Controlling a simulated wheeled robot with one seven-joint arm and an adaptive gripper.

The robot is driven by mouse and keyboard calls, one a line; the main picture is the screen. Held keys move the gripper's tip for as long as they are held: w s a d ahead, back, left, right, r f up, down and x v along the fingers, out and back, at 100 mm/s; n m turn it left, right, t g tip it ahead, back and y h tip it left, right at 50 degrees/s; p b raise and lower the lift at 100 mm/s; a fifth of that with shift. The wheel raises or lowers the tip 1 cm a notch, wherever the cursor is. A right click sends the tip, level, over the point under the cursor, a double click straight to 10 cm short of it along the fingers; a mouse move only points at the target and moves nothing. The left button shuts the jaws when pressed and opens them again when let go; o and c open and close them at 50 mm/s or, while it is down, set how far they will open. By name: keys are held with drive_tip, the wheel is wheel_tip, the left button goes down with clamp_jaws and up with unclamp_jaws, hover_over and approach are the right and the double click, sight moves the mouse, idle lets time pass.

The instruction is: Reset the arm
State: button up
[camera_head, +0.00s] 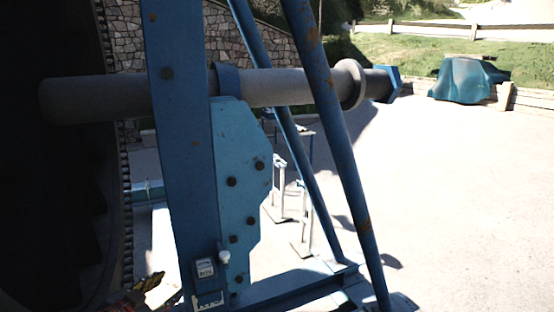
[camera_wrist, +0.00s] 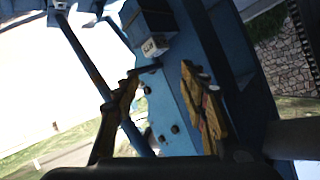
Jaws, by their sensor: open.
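My gripper (camera_wrist: 160,72) shows in the wrist view with its two yellow-and-black, worn-looking fingers spread apart. Nothing is held between them. Beyond the fingers stands the blue reel stand (camera_wrist: 212,45), with a small switch box (camera_wrist: 155,45) on it near the fingertips. In the head view, part of my gripper shows at the bottom left edge, low and left of the switch box (camera_head: 205,268). The box has a pale round knob (camera_head: 224,257) at its upper right. Whether the fingers touch the stand is not clear.
The blue stand (camera_head: 178,150) carries a thick grey shaft (camera_head: 280,87) across the view. A large dark reel (camera_head: 50,200) fills the left side. Slanted blue struts (camera_head: 335,130) stand right of the plate. Open pale ground (camera_head: 460,200) lies to the right, with a teal covered heap (camera_head: 465,80) behind.

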drive_tip(key=s+a+f+n+g+y+b, duration=0.1)
drive_tip(key=s+a+n+g+y+b, duration=0.2)
drive_tip(key=a+n+y, duration=0.5)
drive_tip(key=s+d+f+n+g+y+b, duration=0.2)
drive_tip(key=s+d+f+g+y+b, duration=0.1)
drive_tip(key=s+d+f+g+b, duration=0.25)
drive_tip(key=s+d+f+m+h+b, duration=0.1)
drive_tip(key=s+d+f+b, duration=0.4)
drive_tip(key=d, duration=1.1)
drive_tip(key=s+d+f+m+t+h+b, duration=0.1)
drive_tip(key=s+d+f+h+b, duration=0.3)
drive_tip(key=d+f+b, duration=0.8)
drive_tip(key=s+d+f+m+h+b, duration=0.1)
drive_tip(key=s+d+f+h+b, duration=0.2)
drive_tip(key=d, duration=1.9)
drive_tip(key=s+f+b, duration=0.5)
drive_tip(key=f+b, duration=0.1)
drive_tip(key=shift+d, duration=0.15)
drive_tip(key=shift+r, duration=0.1)
